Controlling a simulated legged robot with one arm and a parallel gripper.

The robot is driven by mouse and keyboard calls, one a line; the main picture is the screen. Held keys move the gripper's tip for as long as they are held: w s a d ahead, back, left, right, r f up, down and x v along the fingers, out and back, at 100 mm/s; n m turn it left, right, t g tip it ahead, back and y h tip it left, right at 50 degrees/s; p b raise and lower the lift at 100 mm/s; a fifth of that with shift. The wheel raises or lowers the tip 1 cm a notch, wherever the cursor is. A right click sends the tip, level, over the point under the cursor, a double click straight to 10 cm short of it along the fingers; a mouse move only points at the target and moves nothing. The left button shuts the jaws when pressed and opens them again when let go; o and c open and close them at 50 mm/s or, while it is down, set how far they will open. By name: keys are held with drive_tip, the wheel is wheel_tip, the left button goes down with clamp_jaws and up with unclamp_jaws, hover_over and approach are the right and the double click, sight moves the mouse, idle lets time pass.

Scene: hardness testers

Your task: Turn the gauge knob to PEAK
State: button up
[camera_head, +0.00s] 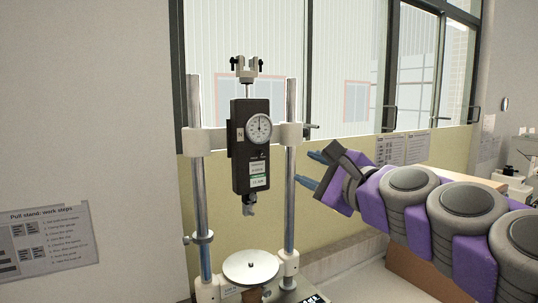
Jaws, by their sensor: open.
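The black force gauge (251,165) hangs upright on the pull stand, between two metal columns. Its round white dial (258,128) is on the upper front face. Below the dial are small markings and white and green labels; the gauge knob cannot be made out clearly at this size. My gripper (312,169) is open and empty, to the right of the gauge and just right of the right column (290,200). Its blue fingers point left toward the stand, apart from the gauge.
A round white plate (250,267) sits low on the stand between the columns. A small rod sticks out right from the crossbar's right clamp (292,134), above my gripper. A work-steps sign (47,240) is on the left wall. Windows and a yellowish wall stand behind.

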sight(262, 154)
drive_tip(key=x, duration=0.7)
drive_tip(key=b+x, duration=0.1)
drive_tip(key=x, duration=0.7)
drive_tip(key=shift+s+a+f, duration=0.1)
drive_tip(key=shift+a+f, duration=0.1)
drive_tip(key=shift+a, duration=0.1)
drive_tip(key=shift+x, duration=0.8)
clamp_jaws()
